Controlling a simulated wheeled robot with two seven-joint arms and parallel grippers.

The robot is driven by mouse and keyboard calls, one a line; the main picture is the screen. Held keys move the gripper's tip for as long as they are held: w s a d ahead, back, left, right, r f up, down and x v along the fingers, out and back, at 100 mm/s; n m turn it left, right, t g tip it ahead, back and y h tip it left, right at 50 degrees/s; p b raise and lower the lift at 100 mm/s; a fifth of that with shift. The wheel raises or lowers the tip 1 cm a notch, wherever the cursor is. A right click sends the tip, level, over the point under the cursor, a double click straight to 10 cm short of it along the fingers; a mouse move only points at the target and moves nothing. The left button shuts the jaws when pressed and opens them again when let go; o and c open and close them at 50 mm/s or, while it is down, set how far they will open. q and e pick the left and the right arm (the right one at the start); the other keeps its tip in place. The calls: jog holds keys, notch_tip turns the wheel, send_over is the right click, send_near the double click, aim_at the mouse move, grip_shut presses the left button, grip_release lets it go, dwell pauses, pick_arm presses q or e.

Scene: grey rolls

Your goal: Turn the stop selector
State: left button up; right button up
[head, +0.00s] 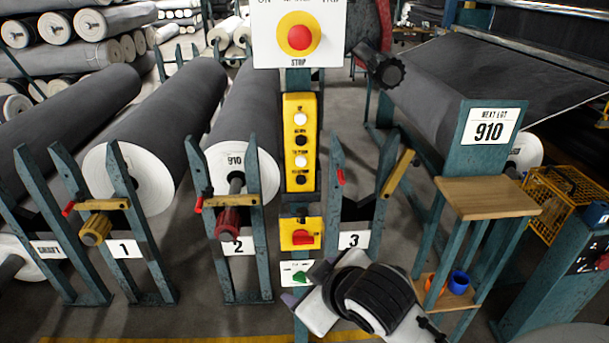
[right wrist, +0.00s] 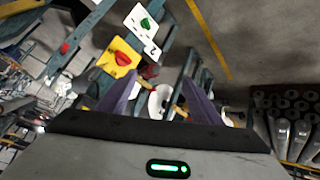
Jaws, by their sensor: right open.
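A yellow plate (head: 287,229) with a red rotary selector (head: 303,237) sits on the teal post, below the yellow push-button box. Below it, a white plate (head: 289,269) carries a green rotary selector (head: 301,278). In the right wrist view, the red selector (right wrist: 123,59) and green selector (right wrist: 145,23) lie up and left of my fingers. My right gripper (right wrist: 160,88) is open, its two purple fingers apart with nothing held between them. In the head view my right gripper (head: 304,285) is beside the white plate, partly hidden by its wrist. My left gripper is out of view.
A large red stop button (head: 299,37) is above the yellow push-button box (head: 300,143). Grey rolls (head: 165,115) lie in teal stands left of the post. A wooden shelf (head: 487,196) stands to the right. A yellow basket (head: 552,203) is beyond it.

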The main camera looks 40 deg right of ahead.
jog(key=w+d+r+t+h, duration=0.1)
jog(key=w+r+t, duration=0.1)
jog(key=w+r, duration=0.35)
jog(key=w+d+r+t, duration=0.2)
jog(key=r, duration=0.6)
jog(key=d+r+t+h, duration=0.2)
jog(key=r+t+h, duration=0.15)
jog(key=r, duration=1.35)
jog(key=d+r+t+h, duration=0.2)
jog(key=r+t, duration=0.2)
jog(key=r, duration=1.3)
jog(key=p+x, duration=0.2)
jog(key=x, duration=0.7)
jog(key=shift+w+d+r+m+p, duration=0.15)
jog(key=shift+w+d+m+p, duration=0.1)
jog(key=shift+d+m+p, duration=0.1)
jog(key=c, duration=1)
